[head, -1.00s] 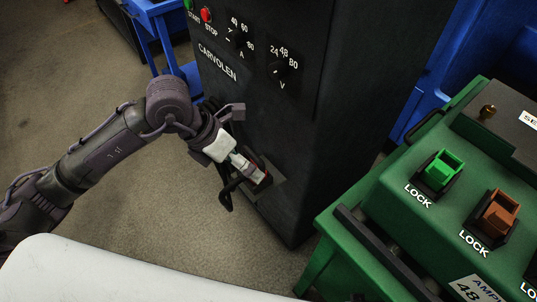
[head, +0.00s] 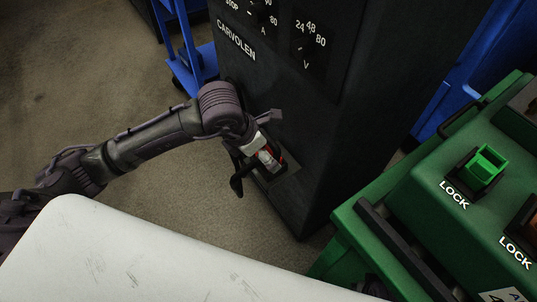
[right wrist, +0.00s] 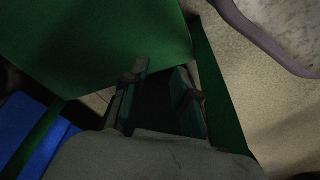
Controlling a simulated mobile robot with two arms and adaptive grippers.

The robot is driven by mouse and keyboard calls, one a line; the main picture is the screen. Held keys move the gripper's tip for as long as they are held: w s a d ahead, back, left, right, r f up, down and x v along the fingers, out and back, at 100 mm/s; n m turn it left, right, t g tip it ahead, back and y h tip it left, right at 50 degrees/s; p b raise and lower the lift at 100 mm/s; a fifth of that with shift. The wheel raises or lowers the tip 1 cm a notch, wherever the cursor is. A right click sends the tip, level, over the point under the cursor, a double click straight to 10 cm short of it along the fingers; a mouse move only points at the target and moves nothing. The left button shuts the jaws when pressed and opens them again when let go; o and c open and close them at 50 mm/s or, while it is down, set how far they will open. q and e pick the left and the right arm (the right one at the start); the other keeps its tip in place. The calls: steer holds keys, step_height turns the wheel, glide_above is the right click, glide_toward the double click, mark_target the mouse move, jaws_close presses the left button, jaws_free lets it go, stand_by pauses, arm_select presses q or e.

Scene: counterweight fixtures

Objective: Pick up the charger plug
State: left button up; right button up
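The charger plug (head: 268,157), a small red and pale grey piece, sits at a dark recess low on the front of the black charger cabinet (head: 345,130). My left gripper (head: 256,152) is at the plug, with one dark finger above it and the other below and to its left. The fingers look spread, and I cannot tell whether they touch the plug. The wrist partly hides the plug. My right gripper (right wrist: 160,98) shows in the right wrist view, its two fingers apart with nothing between them.
A green battery unit (head: 400,190) with LOCK sockets stands to the right of the cabinet. A blue cart (head: 195,65) stands behind my left arm. A white surface (head: 150,255) fills the lower left. Bare floor lies left of the cabinet.

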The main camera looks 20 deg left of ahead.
mark_target(267, 139)
arm_select(q)
steer(key=shift+x, duration=1.55)
steer(key=shift+w+r, duration=0.1)
steer(key=shift+r, duration=0.05)
steer(key=c, duration=1.1)
arm_select(e)
steer(key=shift+w+r, duration=0.2)
steer(key=shift+r, duration=0.55)
arm_select(q)
step_height(267, 139, up, 10)
steer(key=shift+p, duration=0.6)
arm_select(e)
steer(key=f, duration=0.1)
steer(key=s+f, duration=0.1)
steer(key=f, duration=0.3)
steer(key=shift+s+d, duration=0.1)
steer(key=shift+s, duration=0.25)
